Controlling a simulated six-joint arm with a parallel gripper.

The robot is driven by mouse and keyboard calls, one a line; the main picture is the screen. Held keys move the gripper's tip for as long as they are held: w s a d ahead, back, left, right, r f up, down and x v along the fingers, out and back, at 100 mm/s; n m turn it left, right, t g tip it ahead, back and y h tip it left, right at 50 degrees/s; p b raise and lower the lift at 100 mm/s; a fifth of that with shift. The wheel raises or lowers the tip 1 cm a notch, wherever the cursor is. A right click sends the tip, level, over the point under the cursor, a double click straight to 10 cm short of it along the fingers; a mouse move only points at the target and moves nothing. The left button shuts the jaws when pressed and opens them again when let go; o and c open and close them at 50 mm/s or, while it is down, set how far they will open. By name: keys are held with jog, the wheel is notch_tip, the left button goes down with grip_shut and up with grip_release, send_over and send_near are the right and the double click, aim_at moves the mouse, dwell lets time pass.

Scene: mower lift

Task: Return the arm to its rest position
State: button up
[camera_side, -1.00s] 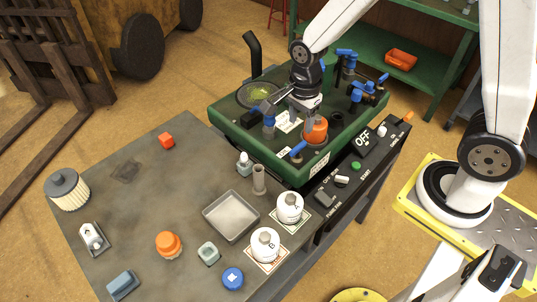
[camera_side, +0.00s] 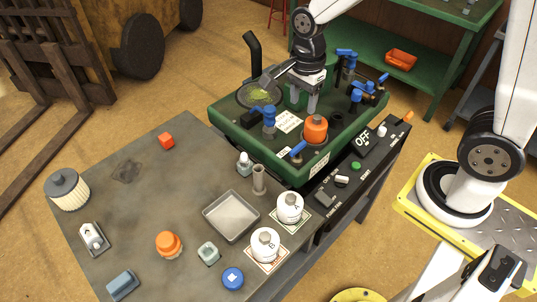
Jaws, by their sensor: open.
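My gripper (camera_side: 303,104) hangs over the green mower deck (camera_side: 243,134), pointing down between the blue-topped fitting (camera_side: 269,117) and the blue valves at the right. Its jaws look apart, with nothing seen between them. The orange cap (camera_side: 315,127) sits on the deck just in front of it and to the right, apart from the jaws. A blue-handled lever (camera_side: 298,148) is beside the cap. My arm reaches in from the top right.
A grey table (camera_side: 140,205) holds a tray (camera_side: 231,217), bottle A (camera_side: 290,206), bottle B (camera_side: 265,244), an orange-capped jar (camera_side: 168,243) and a filter (camera_side: 67,189). A black control panel (camera_side: 350,172) lines the deck's front right. A green shelf (camera_side: 430,75) stands behind.

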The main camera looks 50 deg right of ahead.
notch_tip(320, 180, up, 12)
jog(key=shift+r, duration=0.2)
dwell(1.5)
jog(key=shift+d, duration=0.1)
jog(key=s+d, duration=0.2)
jog(key=d, duration=0.6)
jog(key=s+d, duration=0.3)
jog(key=d, duration=0.5)
dwell(1.2)
jog(key=shift+s, duration=0.1)
jog(key=a+f+n+t, duration=0.2)
jog(key=a+f+n, duration=1.1)
jog(key=n, duration=0.5)
notch_tip(320, 180, down, 2)
jog(key=shift+s+a+f+t, duration=0.1)
jog(key=shift+s+a+t, duration=0.2)
jog(key=shift+s+a, duration=0.1)
